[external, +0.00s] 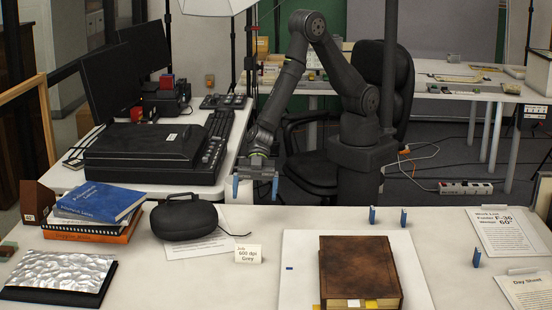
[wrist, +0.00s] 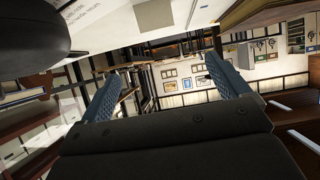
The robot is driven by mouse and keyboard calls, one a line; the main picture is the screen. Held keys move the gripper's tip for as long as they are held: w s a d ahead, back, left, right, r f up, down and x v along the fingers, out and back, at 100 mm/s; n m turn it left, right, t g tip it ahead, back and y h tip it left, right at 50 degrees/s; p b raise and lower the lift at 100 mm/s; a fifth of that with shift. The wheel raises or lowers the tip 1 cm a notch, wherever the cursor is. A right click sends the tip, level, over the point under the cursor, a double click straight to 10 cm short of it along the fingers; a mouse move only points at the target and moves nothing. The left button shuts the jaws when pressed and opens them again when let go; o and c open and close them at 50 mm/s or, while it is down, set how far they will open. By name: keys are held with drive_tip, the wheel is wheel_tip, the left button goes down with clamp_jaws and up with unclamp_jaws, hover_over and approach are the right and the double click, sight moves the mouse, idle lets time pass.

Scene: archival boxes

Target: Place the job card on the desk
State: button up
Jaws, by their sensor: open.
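The job card (external: 248,253), a small white folded card reading "Job 600 dpi Grey", stands on the near white table between a dark case and a brown book. A pale square that looks like the same card (wrist: 153,14) shows at the top of the wrist view. My gripper (external: 255,187) is open and empty, with its blue fingertips apart above the far edge of the near table, behind the card. Both fingers of my gripper (wrist: 163,72) show in the wrist view with nothing between them. A white desk (external: 68,178) with a scanner and keyboard stands behind left.
The black case (external: 186,219) lies left of the card on a paper sheet. The brown book (external: 360,268) lies on a white board at right. Stacked books (external: 97,203) stand at left. Small blue pieces (external: 372,215) stand on the table.

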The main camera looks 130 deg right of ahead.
approach(248, 246)
drive_tip(key=x, duration=0.3)
drive_tip(key=shift+a, duration=0.3)
drive_tip(key=shift+d+f+x, duration=0.15)
drive_tip(key=shift+x, duration=1.1)
drive_tip(key=shift+d+f+x, duration=0.15)
drive_tip(key=shift+x, duration=1.1)
drive_tip(key=c, duration=1.1)
drive_tip(key=shift+c, duration=0.2)
drive_tip(key=shift+r, duration=0.15)
